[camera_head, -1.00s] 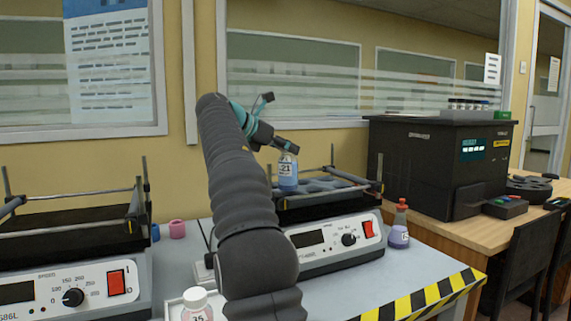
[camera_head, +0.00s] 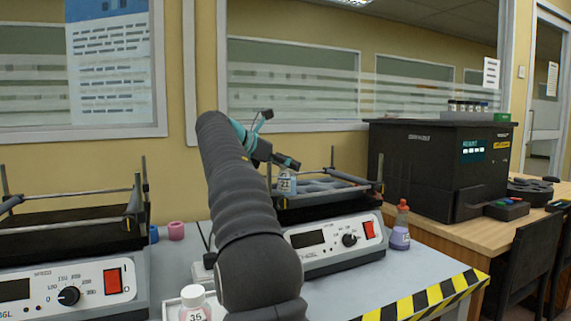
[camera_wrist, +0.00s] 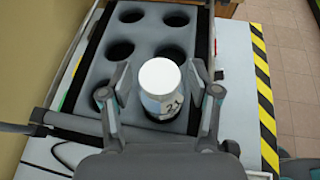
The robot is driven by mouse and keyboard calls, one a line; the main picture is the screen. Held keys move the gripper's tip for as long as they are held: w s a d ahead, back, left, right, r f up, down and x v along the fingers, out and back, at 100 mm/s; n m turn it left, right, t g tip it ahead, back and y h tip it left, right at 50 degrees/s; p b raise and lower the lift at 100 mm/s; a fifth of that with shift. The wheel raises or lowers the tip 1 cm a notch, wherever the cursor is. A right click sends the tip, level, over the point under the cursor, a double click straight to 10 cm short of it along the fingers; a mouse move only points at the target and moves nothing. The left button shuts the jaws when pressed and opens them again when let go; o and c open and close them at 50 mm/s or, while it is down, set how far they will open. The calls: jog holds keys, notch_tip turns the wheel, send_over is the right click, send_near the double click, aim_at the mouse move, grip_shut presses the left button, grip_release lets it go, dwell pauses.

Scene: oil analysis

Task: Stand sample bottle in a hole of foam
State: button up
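The sample bottle (camera_wrist: 161,77), with a white cap and a label reading 21, stands upright in a front hole of the grey foam (camera_wrist: 150,58). In the head view the blue bottle (camera_head: 287,184) shows with its lower part hidden in the foam (camera_head: 322,185) on the right-hand shaker. My gripper (camera_wrist: 158,72) is right above and around the bottle, one finger on each side. Narrow gaps show between the fingers and the cap, so it looks open. In the head view my gripper (camera_head: 287,164) is small and its fingers are hard to make out.
Other foam holes (camera_wrist: 172,60) look empty. Thin rails and posts (camera_head: 333,160) frame the shaker. A red-capped bottle (camera_head: 400,232) stands to its right, and a white-capped bottle (camera_head: 194,302) at front left. A second shaker (camera_head: 70,280) is at left.

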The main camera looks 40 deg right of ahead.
jog(key=shift+a+r, duration=0.1)
jog(key=shift+r, duration=0.1)
jog(key=p+v, duration=0.2)
jog(key=v, duration=0.9)
jog(key=shift+a+r, duration=0.2)
jog(key=shift+a, duration=0.1)
